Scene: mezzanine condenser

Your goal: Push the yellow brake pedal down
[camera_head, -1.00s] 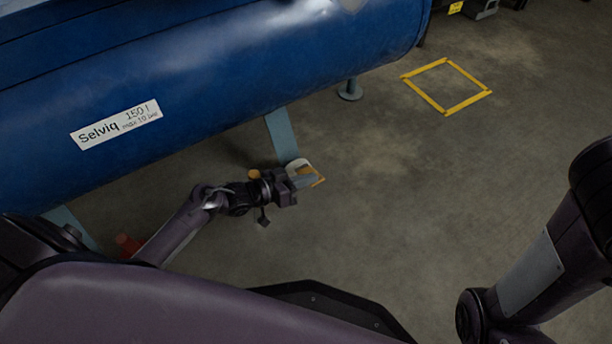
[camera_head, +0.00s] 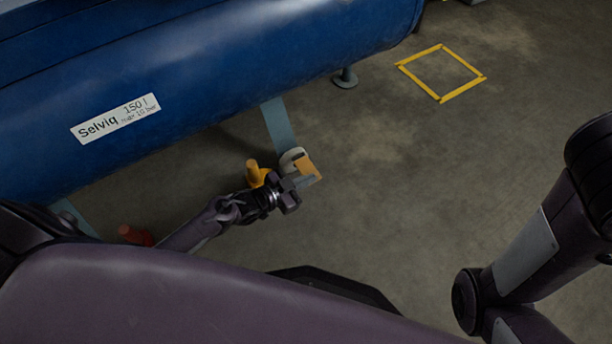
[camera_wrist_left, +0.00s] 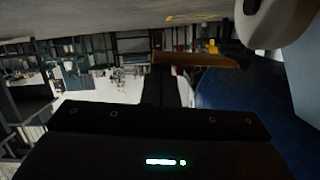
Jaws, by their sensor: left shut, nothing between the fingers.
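The yellow brake pedal (camera_head: 309,168) is a small flat orange-yellow plate beside a pale caster wheel (camera_head: 287,158), at the foot of a blue-grey leg under the tank. In the left wrist view the pedal (camera_wrist_left: 205,61) is a bar across the upper middle, next to the pale wheel (camera_wrist_left: 268,18). My left gripper (camera_head: 302,183) is shut and empty, just on the near side of the pedal. Its fingertips look very close to the pedal; I cannot tell whether they touch. My right arm shows at the right; its gripper is out of view.
A blue tank (camera_head: 220,80) fills the upper left. A yellow upright post (camera_head: 252,172) stands left of my left gripper, and a red part (camera_head: 133,236) lies lower left. A yellow floor square (camera_head: 441,73) is at upper right. The floor to the right is clear.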

